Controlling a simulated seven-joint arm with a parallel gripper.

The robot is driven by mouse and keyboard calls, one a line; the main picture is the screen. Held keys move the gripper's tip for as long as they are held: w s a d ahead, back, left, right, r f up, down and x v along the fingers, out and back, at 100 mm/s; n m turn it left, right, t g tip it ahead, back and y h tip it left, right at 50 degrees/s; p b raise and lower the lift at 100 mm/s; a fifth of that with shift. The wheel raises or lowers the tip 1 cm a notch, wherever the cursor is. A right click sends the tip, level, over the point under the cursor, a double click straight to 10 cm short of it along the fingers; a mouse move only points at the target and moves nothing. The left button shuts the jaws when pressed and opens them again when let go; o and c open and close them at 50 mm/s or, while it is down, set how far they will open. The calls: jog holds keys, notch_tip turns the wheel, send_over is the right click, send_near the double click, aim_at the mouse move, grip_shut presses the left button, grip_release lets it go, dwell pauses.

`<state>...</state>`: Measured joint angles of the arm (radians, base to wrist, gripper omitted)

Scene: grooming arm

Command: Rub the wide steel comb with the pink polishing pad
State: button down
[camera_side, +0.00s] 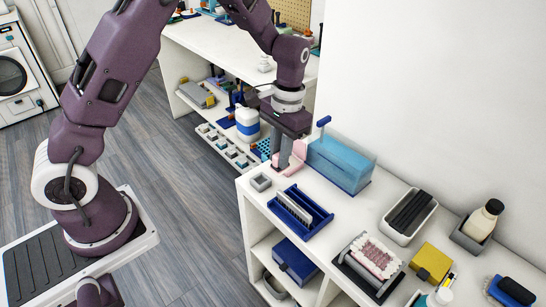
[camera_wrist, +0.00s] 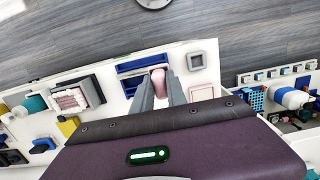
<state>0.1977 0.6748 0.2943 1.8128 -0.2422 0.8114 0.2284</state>
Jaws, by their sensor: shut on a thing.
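My gripper (camera_side: 283,163) is shut on the pink polishing pad (camera_wrist: 158,79), whose rounded end shows between the fingertips (camera_wrist: 159,88) in the wrist view. In the side view the gripper hangs over the far-left part of the white counter, and the fingers partly hide the pad. The wide steel comb (camera_side: 293,213), pale with a row of teeth, lies in a blue rack (camera_side: 318,221) in front and to the right of the gripper. The rack (camera_wrist: 143,66) shows behind the fingertips in the wrist view, where the comb is hard to make out. The pad appears apart from the comb.
A small grey square holder (camera_side: 260,182) stands left of the rack. A translucent blue box (camera_side: 341,164) stands close to the right of the gripper. A pale pink piece (camera_wrist: 203,93) lies beside the fingers.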

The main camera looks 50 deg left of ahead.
jog(key=shift+f, duration=3.6)
jog(key=shift+d+f, duration=0.15)
jog(key=shift+f, duration=0.15)
jog(key=shift+d, duration=5.35)
jog(key=shift+a, duration=5.45)
jog(key=shift+a+r, duration=0.1)
jog(key=shift+a, duration=0.05)
jog(key=shift+r, duration=3.9)
jog(key=shift+f, duration=0.2)
